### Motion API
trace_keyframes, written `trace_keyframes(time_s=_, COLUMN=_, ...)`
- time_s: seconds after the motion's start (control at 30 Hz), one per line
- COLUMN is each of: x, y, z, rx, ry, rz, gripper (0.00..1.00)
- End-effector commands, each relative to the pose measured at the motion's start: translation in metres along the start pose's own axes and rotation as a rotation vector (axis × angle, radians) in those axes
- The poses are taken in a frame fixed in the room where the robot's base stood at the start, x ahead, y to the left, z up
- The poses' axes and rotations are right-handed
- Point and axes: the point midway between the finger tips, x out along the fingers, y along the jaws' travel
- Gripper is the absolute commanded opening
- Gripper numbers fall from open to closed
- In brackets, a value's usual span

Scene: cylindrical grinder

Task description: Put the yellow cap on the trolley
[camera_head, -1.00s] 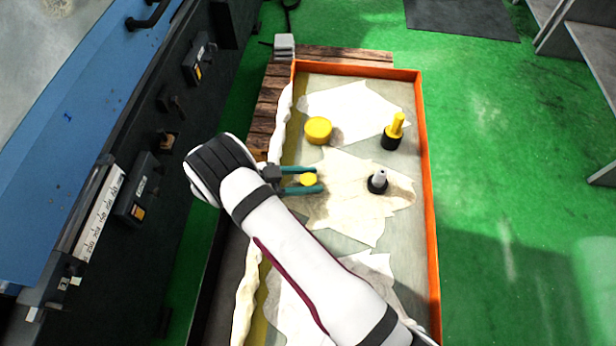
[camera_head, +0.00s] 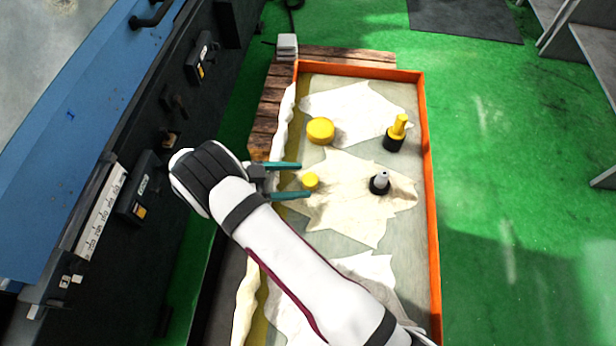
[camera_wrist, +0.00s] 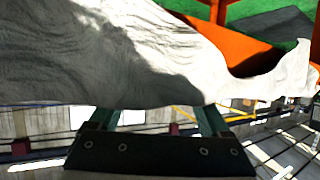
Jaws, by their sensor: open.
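A small round yellow cap (camera_head: 311,182) rests on a pale cloth (camera_head: 345,220) on the orange-rimmed trolley (camera_head: 432,230) in the head view. My gripper (camera_head: 304,181) is open and empty, its two teal fingers spread to the left of the cap. The cap sits at about the fingertips' line, with a visible gap to each finger. In the wrist view, the teal fingers (camera_wrist: 158,120) show apart, partly hidden behind pale cloth (camera_wrist: 130,50). The cap does not show there.
A larger yellow round piece (camera_head: 320,130) lies farther back on the trolley. A yellow-and-black piece (camera_head: 396,133) and a grey-and-black piece (camera_head: 380,182) stand to the right. The dark machine (camera_head: 150,160) is on the left. Green floor (camera_head: 520,200) is clear at right.

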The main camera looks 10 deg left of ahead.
Motion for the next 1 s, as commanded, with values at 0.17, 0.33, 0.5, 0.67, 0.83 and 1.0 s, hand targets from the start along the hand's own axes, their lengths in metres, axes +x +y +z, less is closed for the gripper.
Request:
trace_keyframes(time_s=0.17, x=-0.015, y=0.000, z=-0.001, rx=-0.001, ry=0.001, rz=0.000, gripper=0.81)
trace_keyframes(time_s=0.33, x=-0.011, y=-0.030, z=-0.021, rx=0.101, ry=-0.082, rz=-0.077, gripper=0.81)
trace_keyframes(time_s=0.5, x=-0.014, y=-0.149, z=-0.143, rx=0.389, ry=-0.495, rz=-0.557, gripper=0.81)
trace_keyframes(time_s=0.67, x=-0.063, y=-0.111, z=-0.239, rx=0.181, ry=-0.884, rz=-0.988, gripper=0.81)
trace_keyframes(time_s=0.83, x=-0.058, y=0.092, z=-0.229, rx=-0.323, ry=-1.147, rz=-0.888, gripper=0.81)
trace_keyframes(time_s=1.0, x=-0.035, y=0.227, z=-0.211, rx=-0.525, ry=-1.240, rz=-0.589, gripper=0.81)
